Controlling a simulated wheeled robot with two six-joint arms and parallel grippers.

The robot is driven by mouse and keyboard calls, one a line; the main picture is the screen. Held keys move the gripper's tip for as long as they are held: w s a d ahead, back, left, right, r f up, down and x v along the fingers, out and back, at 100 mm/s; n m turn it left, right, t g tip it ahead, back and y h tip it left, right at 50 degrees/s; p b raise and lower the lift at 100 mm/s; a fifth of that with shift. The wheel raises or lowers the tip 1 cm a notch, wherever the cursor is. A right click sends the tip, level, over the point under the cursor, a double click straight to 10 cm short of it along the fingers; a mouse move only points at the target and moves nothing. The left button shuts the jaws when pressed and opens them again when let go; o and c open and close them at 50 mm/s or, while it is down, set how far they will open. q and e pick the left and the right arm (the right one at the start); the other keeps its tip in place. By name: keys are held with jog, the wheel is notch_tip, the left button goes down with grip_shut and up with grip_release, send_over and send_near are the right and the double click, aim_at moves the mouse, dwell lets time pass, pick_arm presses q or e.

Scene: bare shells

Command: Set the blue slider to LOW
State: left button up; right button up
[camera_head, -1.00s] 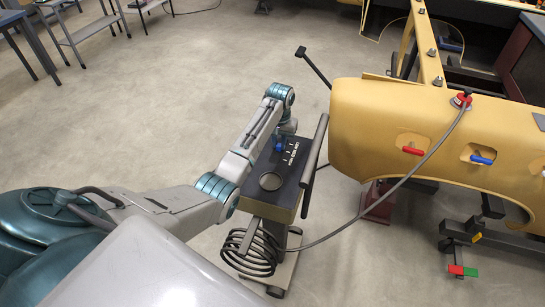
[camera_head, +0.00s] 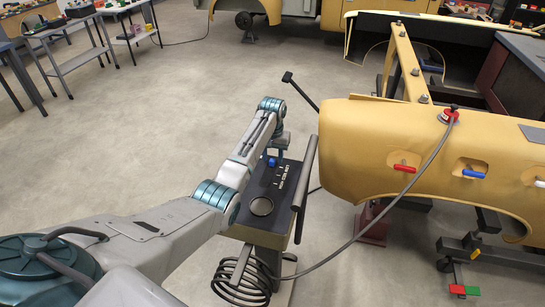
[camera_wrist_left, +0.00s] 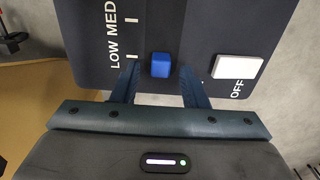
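The blue slider (camera_wrist_left: 161,64) is on the dark control panel (camera_wrist_left: 90,45) in the left wrist view. It sits about level with the tick at the LOW label (camera_wrist_left: 118,52), perhaps slightly below it; MED is above. My left gripper (camera_wrist_left: 159,68) is open, with one finger on each side of the slider and visible gaps. Whether a finger touches it farther down is hidden. In the head view the slider (camera_head: 271,161) shows as a small blue spot below my left gripper (camera_head: 277,152), at the panel's far end. My right gripper is not in view.
A white switch (camera_wrist_left: 237,67) by the OFF label is right of the slider. In the head view, a round dial (camera_head: 261,206) and a handle bar (camera_head: 304,180) are on the console. A yellow shell (camera_head: 390,150) stands at right, with a cable (camera_head: 420,172) hanging from it.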

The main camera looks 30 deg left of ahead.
aim_at(273, 159)
pick_arm(q)
jog(key=shift+s+r, duration=0.1)
notch_tip(273, 159, up, 11)
jog(key=b, duration=0.3)
jog(key=shift+f, duration=0.2)
jog(key=shift+f, duration=0.1)
dwell(0.3)
